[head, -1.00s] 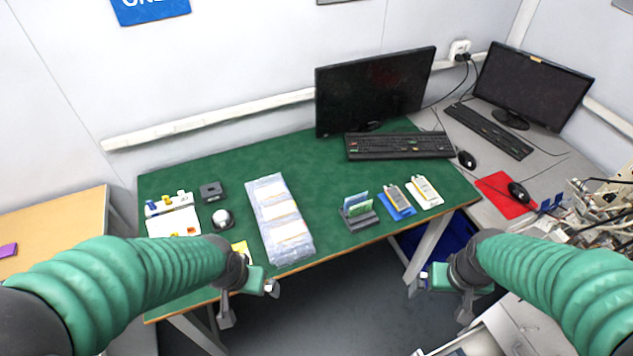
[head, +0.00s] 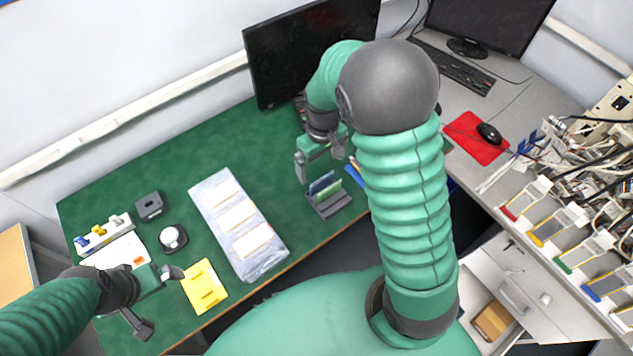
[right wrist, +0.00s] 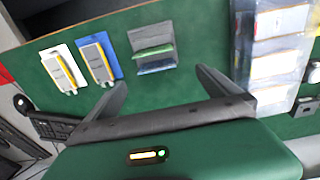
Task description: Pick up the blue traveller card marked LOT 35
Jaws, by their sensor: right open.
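A dark card rack (head: 331,205) stands on the green table, holding a blue card (head: 321,182) and a green card (head: 329,190). In the right wrist view the rack (right wrist: 153,36) shows with the green card (right wrist: 155,54) and the blue card (right wrist: 157,67), the blue one nearer my fingers. No lot marking is readable. My right gripper (head: 323,163) is open and empty, just behind the rack in the head view; its fingers (right wrist: 161,80) spread below the cards in the wrist view. My left gripper (head: 160,302) is open and empty over the table's left front.
A blue tray (right wrist: 99,61) and a white tray (right wrist: 63,68), each with a device, lie beside the rack. A clear sleeve with pale packs (head: 200,200) lies to its left. The monitor (head: 300,50) stands behind. Green table between sleeve and rack is free.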

